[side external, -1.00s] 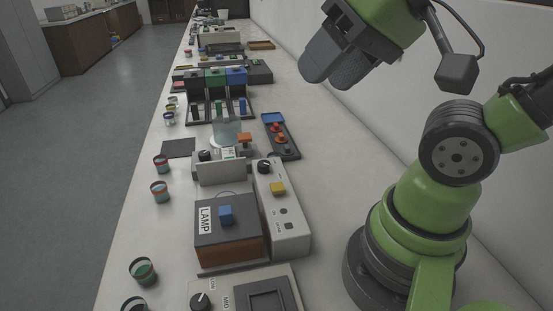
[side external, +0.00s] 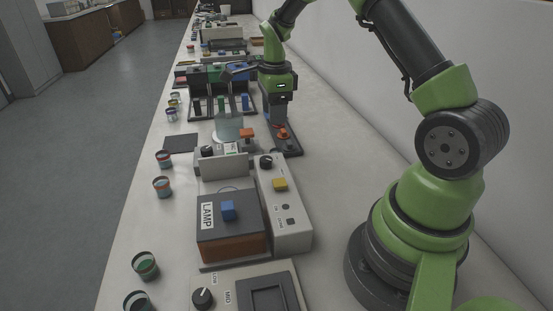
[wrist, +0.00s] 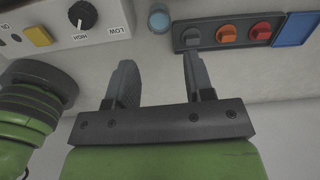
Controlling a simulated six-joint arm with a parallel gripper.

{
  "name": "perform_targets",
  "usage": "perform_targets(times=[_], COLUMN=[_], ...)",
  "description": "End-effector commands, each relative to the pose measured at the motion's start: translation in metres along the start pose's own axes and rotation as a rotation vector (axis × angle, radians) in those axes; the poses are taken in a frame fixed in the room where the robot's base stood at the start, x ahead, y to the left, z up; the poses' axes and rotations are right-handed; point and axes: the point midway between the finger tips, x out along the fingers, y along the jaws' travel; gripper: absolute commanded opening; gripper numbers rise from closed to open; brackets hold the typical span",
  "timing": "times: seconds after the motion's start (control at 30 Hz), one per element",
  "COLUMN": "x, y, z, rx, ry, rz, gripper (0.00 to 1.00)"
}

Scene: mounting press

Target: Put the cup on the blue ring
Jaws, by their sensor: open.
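I cannot make out for sure which thing is the cup or the blue ring. Several small round cups with coloured bands stand along the bench's left edge, such as a near one (side external: 145,265) and a farther one (side external: 163,187). A clear pale-blue cylinder (side external: 228,128) stands on the mid bench. The wrist view shows a pale-blue round thing (wrist: 158,20) beyond and between my fingertips. My gripper (wrist: 160,62) is open with nothing between its fingers. In the side view it hangs over the dark button panel, its fingers mostly hidden.
A dark panel (wrist: 212,35) with grey, orange and red knobs and a blue square lies by my right finger. A white control box (side external: 287,220) with a yellow button, a LAMP box (side external: 228,240) and colour-topped units (side external: 214,76) crowd the bench. A wall borders the right.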

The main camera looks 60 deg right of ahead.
Motion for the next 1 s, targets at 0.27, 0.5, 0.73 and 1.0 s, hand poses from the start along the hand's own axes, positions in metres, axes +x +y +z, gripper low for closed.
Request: perform_targets(times=[0.27,0.5,0.73,1.0], x=[0.04,0.062,0.096,0.111], y=[-0.002,-0.001,0.003,0.002], z=[-0.005,-0.005,-0.007,-0.006], rx=[0.06,0.058,0.056,0.056], ry=[0.012,0.011,0.011,0.007], rz=[0.02,0.018,0.02,0.015], gripper=[0.48,0.48,0.48,0.48])
